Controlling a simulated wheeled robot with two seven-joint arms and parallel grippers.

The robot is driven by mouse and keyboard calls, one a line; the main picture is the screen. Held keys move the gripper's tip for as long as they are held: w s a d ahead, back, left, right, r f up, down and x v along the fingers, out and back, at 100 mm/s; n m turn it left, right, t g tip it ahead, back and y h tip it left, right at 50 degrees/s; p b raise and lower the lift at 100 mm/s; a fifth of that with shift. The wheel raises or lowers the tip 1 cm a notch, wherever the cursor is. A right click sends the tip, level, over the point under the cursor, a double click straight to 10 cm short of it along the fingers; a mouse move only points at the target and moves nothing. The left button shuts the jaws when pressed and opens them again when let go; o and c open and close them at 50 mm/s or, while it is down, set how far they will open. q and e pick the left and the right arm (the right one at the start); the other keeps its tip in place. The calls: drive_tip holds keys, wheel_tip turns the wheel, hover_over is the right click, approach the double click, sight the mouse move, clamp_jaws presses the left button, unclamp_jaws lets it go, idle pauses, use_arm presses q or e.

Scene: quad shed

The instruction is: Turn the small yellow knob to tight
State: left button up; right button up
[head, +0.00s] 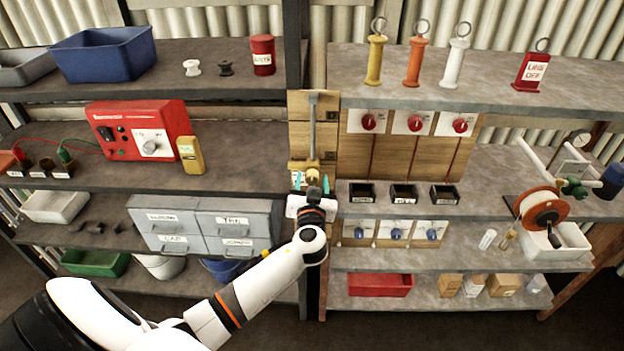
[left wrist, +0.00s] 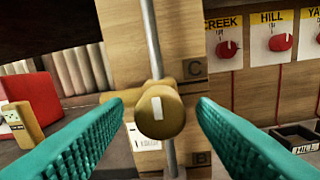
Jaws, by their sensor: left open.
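The small yellow knob (left wrist: 161,111) faces me in the middle of the left wrist view, on a vertical grey rod fixed to a wooden board. It is round and brassy, with a pale upright mark on its face. In the head view the yellow fitting (head: 304,165) shows at the rod, partly behind my gripper. My left gripper (left wrist: 163,120) is open, with one teal finger on each side of the knob. Gaps show between both fingers and the knob in the picture; the depth is hard to tell. In the head view the left gripper (head: 312,184) is in front of the board. My right gripper is not in view.
Board marks C (left wrist: 195,68) and B (left wrist: 201,158) are beside the rod. Red knobs (head: 414,122) on labelled plates are to the right, with black trays (head: 403,195) below. A yellow meter (head: 190,155) and red box (head: 140,125) stand on the left shelf.

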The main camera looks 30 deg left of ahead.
use_arm(q)
drive_tip(key=shift+w, duration=0.1)
drive_tip(key=c, duration=1)
